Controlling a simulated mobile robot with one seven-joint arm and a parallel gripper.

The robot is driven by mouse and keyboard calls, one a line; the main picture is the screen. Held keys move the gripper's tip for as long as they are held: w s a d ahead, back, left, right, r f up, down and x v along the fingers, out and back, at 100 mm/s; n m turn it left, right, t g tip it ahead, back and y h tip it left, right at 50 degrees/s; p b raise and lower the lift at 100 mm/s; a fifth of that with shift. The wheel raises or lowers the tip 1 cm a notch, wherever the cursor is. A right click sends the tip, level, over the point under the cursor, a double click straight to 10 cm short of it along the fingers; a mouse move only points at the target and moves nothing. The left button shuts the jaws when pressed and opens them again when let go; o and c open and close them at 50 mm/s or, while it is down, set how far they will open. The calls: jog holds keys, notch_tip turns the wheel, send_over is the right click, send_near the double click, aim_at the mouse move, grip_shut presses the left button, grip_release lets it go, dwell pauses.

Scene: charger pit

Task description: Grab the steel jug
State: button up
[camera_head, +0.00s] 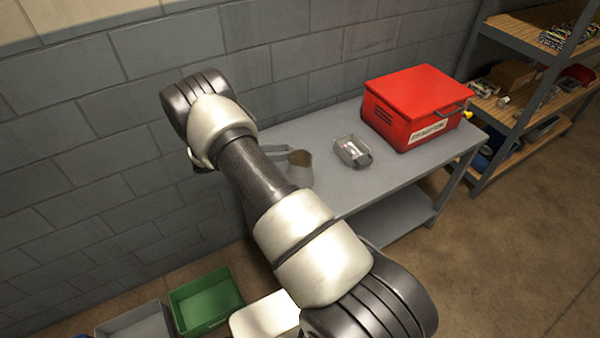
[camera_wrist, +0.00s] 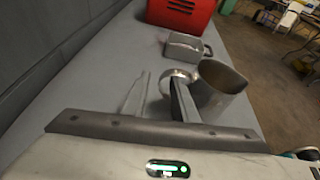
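The steel jug (camera_wrist: 222,92) stands upright on the grey bench, just right of my gripper (camera_wrist: 160,84) in the wrist view. Its curved handle points left toward my fingers. My fingers are apart, one on each side of the handle's outer part, with the right finger seeming to overlap the handle loop. I cannot tell whether either finger touches it. In the head view the jug (camera_head: 300,166) shows beside my arm, its lower part partly hidden, and my gripper's fingers show only in part at its left.
A small metal tin (camera_head: 352,151) and a red box (camera_head: 418,107) stand farther along the bench (camera_head: 390,178). A block wall runs close behind the bench. A shelf unit (camera_head: 522,120) stands at the right. Green (camera_head: 206,301) and grey bins are on the floor below.

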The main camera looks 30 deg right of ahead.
jog(key=shift+d+f, duration=0.3)
jog(key=shift+d, duration=0.3)
grip_shut()
jog(key=shift+r, duration=0.1)
